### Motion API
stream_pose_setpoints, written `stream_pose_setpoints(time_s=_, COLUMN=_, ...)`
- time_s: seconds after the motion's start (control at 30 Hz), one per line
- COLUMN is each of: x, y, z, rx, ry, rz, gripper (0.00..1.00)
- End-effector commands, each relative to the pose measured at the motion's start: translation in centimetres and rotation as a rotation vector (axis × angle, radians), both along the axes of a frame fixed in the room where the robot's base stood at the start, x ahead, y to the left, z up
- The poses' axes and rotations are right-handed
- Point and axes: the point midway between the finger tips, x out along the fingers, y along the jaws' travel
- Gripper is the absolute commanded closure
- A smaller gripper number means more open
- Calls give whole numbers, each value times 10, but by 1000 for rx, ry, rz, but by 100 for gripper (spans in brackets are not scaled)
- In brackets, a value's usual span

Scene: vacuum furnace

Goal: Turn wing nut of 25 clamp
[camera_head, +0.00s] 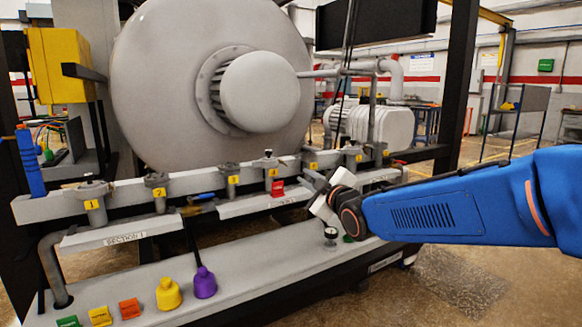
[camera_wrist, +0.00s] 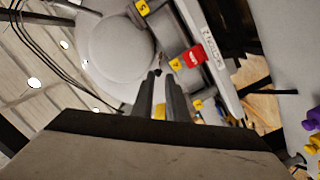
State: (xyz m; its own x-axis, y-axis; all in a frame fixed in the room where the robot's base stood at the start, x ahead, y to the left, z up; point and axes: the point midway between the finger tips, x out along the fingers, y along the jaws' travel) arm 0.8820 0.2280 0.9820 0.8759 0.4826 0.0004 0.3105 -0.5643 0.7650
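A row of clamps with numbered yellow tags runs along the grey pipe. The clamp with the yellow 4 tag (camera_head: 271,172) has a small wing nut (camera_head: 268,154) on top and a red tag (camera_head: 277,187) beside it. No number 25 is readable. My gripper (camera_head: 307,177) is right of this clamp, apart from it in the head view. In the wrist view, my gripper's two dark fingers (camera_wrist: 159,76) show a narrow gap between them. They point toward the clamp with the 4 tag (camera_wrist: 175,64), and a small dark piece shows at their tips; contact cannot be told.
The large round furnace door (camera_head: 205,75) stands behind the pipe. Other clamps, such as the one with the 1 tag (camera_head: 95,205), stand along the pipe. Floor is open at the right.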

Motion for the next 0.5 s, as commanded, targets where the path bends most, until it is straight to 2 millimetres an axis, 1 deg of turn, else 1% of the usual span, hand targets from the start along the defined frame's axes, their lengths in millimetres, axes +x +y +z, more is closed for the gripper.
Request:
stream_pose_setpoints(time_s=0.03, x=8, y=4, z=0, rx=0, ry=0, rz=0, gripper=87)
stream_pose_setpoints(time_s=0.5, x=72, y=39, z=0, rx=1, ry=1, rz=-1, gripper=87)
